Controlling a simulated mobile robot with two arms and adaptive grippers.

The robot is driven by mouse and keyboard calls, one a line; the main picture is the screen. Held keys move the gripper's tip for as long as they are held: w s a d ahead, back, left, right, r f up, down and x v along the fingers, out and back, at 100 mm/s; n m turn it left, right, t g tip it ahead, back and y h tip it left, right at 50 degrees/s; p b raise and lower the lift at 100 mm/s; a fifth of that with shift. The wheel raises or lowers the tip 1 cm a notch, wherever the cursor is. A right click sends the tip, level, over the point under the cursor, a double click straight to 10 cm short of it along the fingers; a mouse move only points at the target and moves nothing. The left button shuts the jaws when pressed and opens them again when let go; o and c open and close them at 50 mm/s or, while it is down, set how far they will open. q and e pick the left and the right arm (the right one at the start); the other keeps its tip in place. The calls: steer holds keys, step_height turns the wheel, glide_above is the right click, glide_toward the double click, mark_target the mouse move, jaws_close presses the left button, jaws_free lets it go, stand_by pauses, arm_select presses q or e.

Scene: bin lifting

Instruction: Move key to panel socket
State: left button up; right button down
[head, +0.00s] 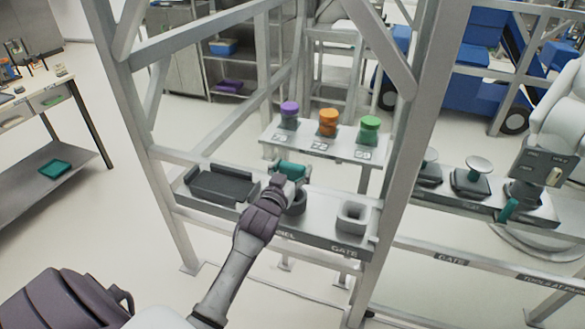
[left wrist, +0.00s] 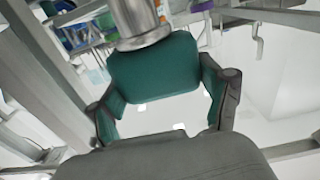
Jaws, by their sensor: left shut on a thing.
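The key is a teal block with a metal cylinder. Its teal part (head: 289,169) shows at the far end of my left gripper in the head view. In the left wrist view the teal block (left wrist: 155,75) sits between the fingers, with the metal cylinder (left wrist: 138,22) beyond it. My left gripper (head: 284,186) is shut on the key, above the shelf. The panel socket (head: 297,205), a dark grey ring, is just below and right of the gripper, partly hidden by it. Whether the key touches it cannot be told. My right gripper is not in view.
A light grey socket (head: 352,216) stands right of it, over the GATE label. A dark tray (head: 222,184) lies left on the shelf. Behind stand purple (head: 289,110), orange (head: 328,121) and green (head: 369,128) knobs. A frame post (head: 397,180) rises at the right.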

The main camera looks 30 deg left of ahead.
mark_target(292, 179)
arm_select(q)
steer(key=shift+f+b, duration=0.45)
steer(key=shift+f, duration=0.25)
stand_by(0.5)
steer(key=shift+f+b, duration=0.9)
steer(key=shift+f, duration=0.4)
stand_by(0.3)
steer(key=o, duration=1.4)
steer(key=shift+f, duration=0.1)
step_height(292, 179, up, 9)
steer(key=p, duration=0.9)
